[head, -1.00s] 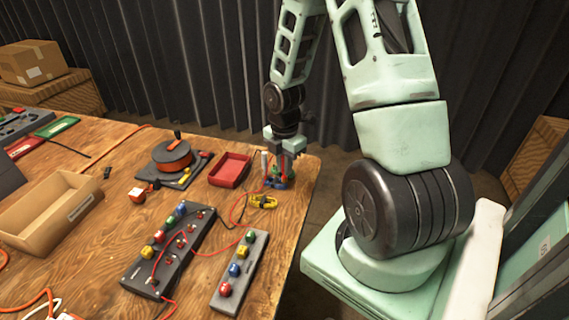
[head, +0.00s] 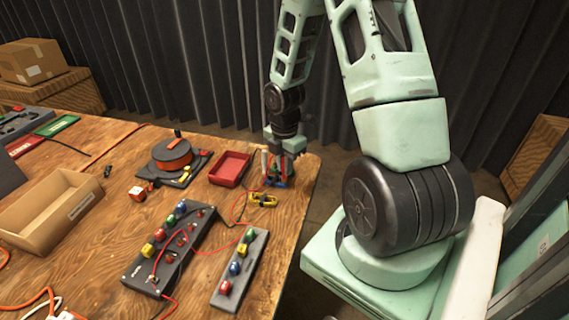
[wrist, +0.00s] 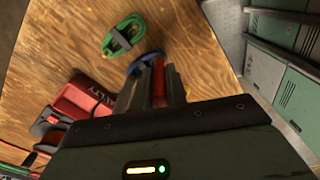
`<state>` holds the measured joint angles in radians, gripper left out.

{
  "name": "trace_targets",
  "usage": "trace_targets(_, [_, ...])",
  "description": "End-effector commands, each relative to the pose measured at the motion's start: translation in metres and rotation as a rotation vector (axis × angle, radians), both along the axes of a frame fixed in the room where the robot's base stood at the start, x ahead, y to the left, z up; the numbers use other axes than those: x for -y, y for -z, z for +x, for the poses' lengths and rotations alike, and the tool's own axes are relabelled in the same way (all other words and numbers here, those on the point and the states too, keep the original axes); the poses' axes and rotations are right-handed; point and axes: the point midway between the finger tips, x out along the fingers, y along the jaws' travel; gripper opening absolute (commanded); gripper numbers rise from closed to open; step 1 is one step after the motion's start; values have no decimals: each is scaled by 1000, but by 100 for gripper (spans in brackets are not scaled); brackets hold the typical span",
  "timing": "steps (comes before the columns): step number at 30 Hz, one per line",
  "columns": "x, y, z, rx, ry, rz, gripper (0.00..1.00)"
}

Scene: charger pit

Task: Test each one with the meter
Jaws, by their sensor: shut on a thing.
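My gripper (head: 282,170) is low over the table's far right corner in the head view. In the wrist view its fingers (wrist: 162,85) are closed on a narrow red thing (wrist: 158,78), mostly hidden between them. A blue coil (wrist: 146,60) shows just beyond the fingertips. A tied coil, yellow in the head view (head: 262,200), lies on the wood nearby. In the wrist view a tied green coil (wrist: 123,38) lies apart from the fingers. Two dark boards with coloured blocks, a long one (head: 172,250) and a narrow one (head: 240,270), lie nearer. I cannot tell which device is the meter.
A red tray (head: 231,168) stands left of my gripper; its lettering shows partly in the wrist view (wrist: 88,98). An orange reel (head: 172,158) and an open cardboard box (head: 45,212) are farther left. Loose red cords cross between the boards. The table's edge is close on the right.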

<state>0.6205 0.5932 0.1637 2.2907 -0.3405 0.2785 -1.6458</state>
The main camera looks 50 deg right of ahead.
Motion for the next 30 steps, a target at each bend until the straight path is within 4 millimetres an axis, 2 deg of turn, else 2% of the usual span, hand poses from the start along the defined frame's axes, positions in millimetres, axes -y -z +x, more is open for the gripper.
trace_targets(7, [0,0,0,0,0,0,0])
trace_targets(8, [0,0,0,0,0,0,23])
trace_targets(9, [0,0,0,0,1,0,34])
trace_targets(10, [0,0,0,0,1,0,40])
trace_targets(16, [0,0,0,0,1,0,40])
trace_targets(18, [0,0,0,0,1,0,54])
trace_targets(30, [0,-5,0,0,1,0,54])
